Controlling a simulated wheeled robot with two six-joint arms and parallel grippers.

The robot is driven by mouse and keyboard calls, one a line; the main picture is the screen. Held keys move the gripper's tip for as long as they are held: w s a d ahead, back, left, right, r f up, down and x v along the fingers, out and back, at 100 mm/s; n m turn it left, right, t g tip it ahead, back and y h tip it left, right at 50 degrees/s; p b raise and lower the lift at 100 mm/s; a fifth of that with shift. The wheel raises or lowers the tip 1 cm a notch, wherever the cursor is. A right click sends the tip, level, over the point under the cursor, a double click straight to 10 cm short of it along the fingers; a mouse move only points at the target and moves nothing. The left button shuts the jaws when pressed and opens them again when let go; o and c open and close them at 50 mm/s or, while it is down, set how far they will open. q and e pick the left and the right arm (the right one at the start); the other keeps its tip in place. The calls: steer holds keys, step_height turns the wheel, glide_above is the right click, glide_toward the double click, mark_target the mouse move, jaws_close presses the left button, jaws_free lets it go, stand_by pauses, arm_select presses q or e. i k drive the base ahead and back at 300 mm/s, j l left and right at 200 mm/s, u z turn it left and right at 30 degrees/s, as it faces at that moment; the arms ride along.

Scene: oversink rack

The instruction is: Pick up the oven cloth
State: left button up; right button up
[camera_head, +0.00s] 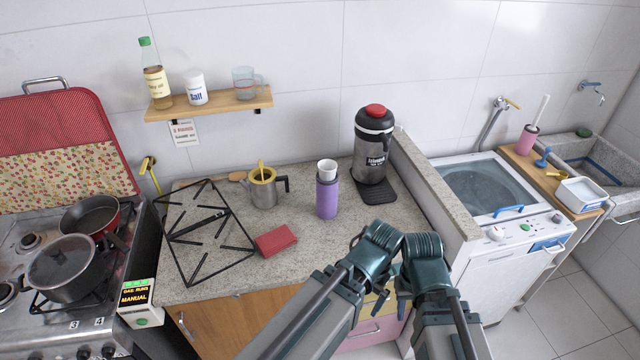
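A small red folded pad (276,240), which looks like the oven cloth, lies flat on the speckled counter, right of the black pan grate. My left gripper (376,246) is over the counter's front edge, to the right of the pad and apart from it. My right gripper (425,262) is close beside the left one, farther right. Neither gripper touches the pad. I see nothing held in either, but their finger gaps are not clear from this angle.
The black grate (205,228) lies left of the pad. A purple cup (327,198), a steel pot (263,192) and a black-and-red flask (372,150) stand behind it. The stove (60,325) is at left. A low stone wall (440,200) borders the counter at right.

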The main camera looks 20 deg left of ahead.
mark_target(274, 241)
steer(key=i+j+u, duration=0.1)
steer(key=u, duration=0.25)
steer(key=i+u, duration=0.1)
steer(key=u, duration=0.25)
steer(key=i+u, duration=0.1)
steer(key=u, duration=0.25)
